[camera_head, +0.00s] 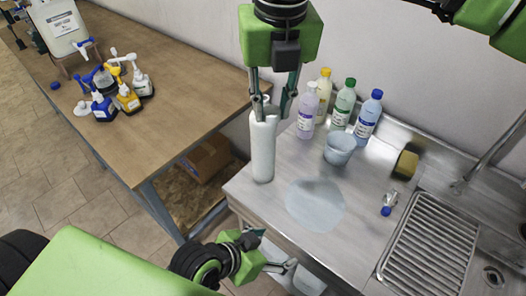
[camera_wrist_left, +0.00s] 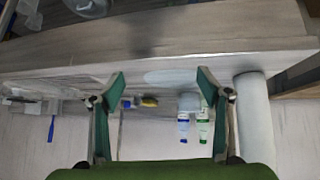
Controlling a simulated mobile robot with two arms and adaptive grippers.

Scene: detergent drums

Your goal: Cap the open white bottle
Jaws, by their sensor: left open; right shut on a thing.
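No open white bottle can be made out for certain.
A grey cup (camera_head: 339,148), a yellow-and-black sponge (camera_head: 406,162) and a small blue-ended item (camera_head: 388,205) sit on the counter (camera_head: 245,190). The sink's drainboard (camera_head: 430,245) is at right. The wooden table (camera_head: 165,75) holds several pump bottles. A pale round patch (camera_head: 315,205) marks the counter.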

